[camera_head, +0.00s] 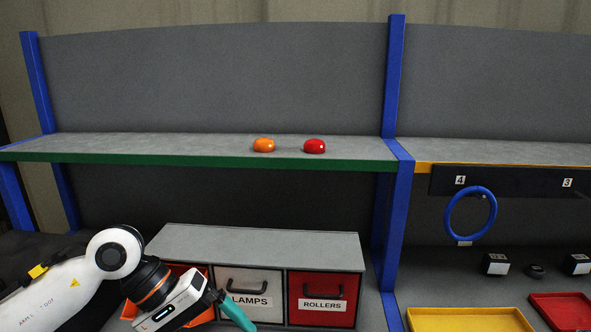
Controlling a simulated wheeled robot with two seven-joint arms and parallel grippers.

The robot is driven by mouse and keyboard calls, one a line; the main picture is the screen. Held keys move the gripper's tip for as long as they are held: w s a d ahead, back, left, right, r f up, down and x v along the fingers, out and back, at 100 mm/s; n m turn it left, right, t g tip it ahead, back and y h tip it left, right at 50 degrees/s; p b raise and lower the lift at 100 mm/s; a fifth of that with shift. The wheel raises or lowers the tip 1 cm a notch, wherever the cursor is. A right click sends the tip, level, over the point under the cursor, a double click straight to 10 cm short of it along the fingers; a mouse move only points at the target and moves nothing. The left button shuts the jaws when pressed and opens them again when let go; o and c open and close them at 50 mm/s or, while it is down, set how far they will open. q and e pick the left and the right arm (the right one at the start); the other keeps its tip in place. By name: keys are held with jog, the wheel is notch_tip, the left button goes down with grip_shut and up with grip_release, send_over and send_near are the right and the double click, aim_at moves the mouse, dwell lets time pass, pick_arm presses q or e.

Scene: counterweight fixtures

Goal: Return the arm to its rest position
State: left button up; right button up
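My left arm (60,293) comes in from the lower left, white with a black and orange wrist. Its gripper (232,310) has teal fingers that point down and right, in front of the drawer unit's lower left part. The fingers are seen side-on and run toward the bottom edge, so I cannot tell whether they are apart. I see nothing held in them. My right arm and gripper are not in view.
The drawer unit (260,243) has a white LAMPS drawer (248,283) and a red ROLLERS drawer (322,290). An orange object (263,145) and a red object (314,146) sit on the shelf (180,146). A blue ring (449,205) hangs at right, above yellow (468,320) and red trays (566,311).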

pick_arm(q)
jog(key=s+d+r+n+t+h, duration=0.2)
jog(key=d+r+n+t+h, duration=0.2)
jog(key=d+r+n+h, duration=0.85)
jog(key=w+a+f+n+t+y, duration=0.2)
jog(key=w+a+n+t+y, duration=0.15)
jog(key=n+t, duration=0.7)
jog(key=w+a+f+n+t+y, duration=0.25)
jog(key=a+n+t, duration=0.3)
jog(key=n, duration=1.05)
jog(key=a+f+n+g+y, duration=0.1)
jog(key=a+f+n+y, duration=0.3)
jog(key=f+n+y, duration=0.4)
jog(key=a+f+n+g+y, duration=0.1)
jog(key=a+f+n+y, duration=0.5)
jog(key=n, duration=0.4)
jog(key=s+a+f+n+g, duration=0.2)
jog(key=s+f+n+g, duration=1.05)
jog(key=s+f, duration=0.8)
notch_tip(320, 180, down, 25)
jog(key=s+g, duration=0.2)
jog(key=s+a+f+m+g+b, duration=0.1)
jog(key=s+a+f, duration=0.1)
jog(key=s+f, duration=1.4)
notch_tip(320, 180, down, 2)
jog(key=shift+s+a+f, duration=0.1)
jog(key=shift+s+a, duration=0.2)
jog(key=shift+s, duration=0.05)
